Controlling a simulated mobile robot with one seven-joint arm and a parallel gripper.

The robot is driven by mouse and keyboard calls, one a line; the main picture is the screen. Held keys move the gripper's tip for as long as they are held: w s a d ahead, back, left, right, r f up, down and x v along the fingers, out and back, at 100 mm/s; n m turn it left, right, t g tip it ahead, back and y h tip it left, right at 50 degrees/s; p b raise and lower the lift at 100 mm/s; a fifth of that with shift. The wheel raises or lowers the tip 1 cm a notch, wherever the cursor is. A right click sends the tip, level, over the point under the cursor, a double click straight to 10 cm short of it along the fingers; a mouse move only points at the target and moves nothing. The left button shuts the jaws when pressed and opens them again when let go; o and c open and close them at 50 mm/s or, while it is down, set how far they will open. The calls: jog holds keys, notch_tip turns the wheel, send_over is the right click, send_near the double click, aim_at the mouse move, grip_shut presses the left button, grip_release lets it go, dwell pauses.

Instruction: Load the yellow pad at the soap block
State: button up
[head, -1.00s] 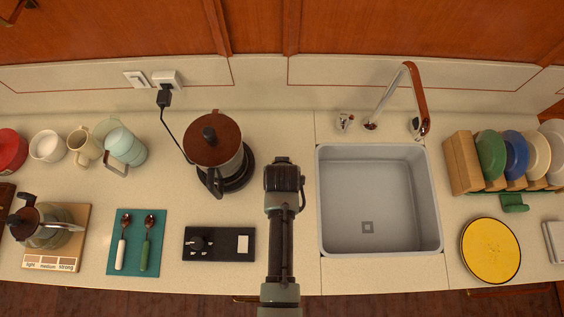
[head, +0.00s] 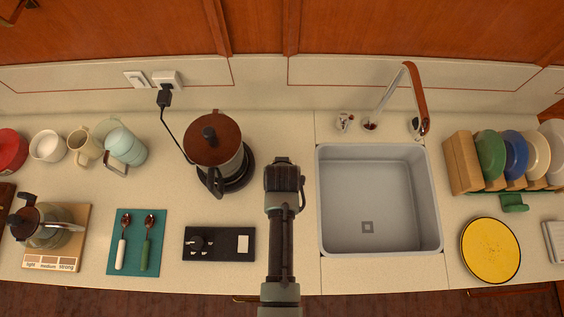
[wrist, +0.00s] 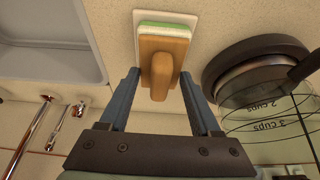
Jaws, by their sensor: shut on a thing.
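My gripper (wrist: 160,78) is shut on a wooden-handled block (wrist: 163,50) in the wrist view, one finger on each side. The block's underside is hidden, so I cannot see a yellow pad on it. Just beyond and below it shows a green slab (wrist: 167,26), which looks like the soap block, on a white dish (wrist: 194,20) on the counter. Whether the held block touches the green slab I cannot tell. In the head view my arm covers this spot and hides the fingers.
The grey sink (head: 380,200) lies right of my arm, with its faucet (head: 416,100) behind. A kettle (head: 213,145) stands close on the left. A black control panel (head: 218,244) lies front left. A yellow round plate (head: 490,250) and a plate rack (head: 463,165) are at right.

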notch_tip(320, 180, up, 7)
jog(key=p, duration=0.7)
dwell(0.9)
jog(key=f+b, duration=0.1)
jog(key=b, duration=0.3)
jog(key=shift+s+f+b, duration=0.15)
jog(key=shift+f+b, duration=0.15)
jog(key=shift+f, duration=0.05)
jog(key=s+b, duration=0.1)
jog(key=b, duration=0.3)
jog(key=shift+a+f, duration=0.1)
jog(key=shift+f, duration=0.3)
jog(key=s+b, duration=0.1)
jog(key=b, duration=0.3)
jog(key=shift+f, duration=0.1)
jog(key=shift+s+b, duration=0.55)
jog(key=shift+b, duration=0.45)
jog(key=shift+s+r+b, duration=0.3)
jog(key=shift+b, duration=0.05)
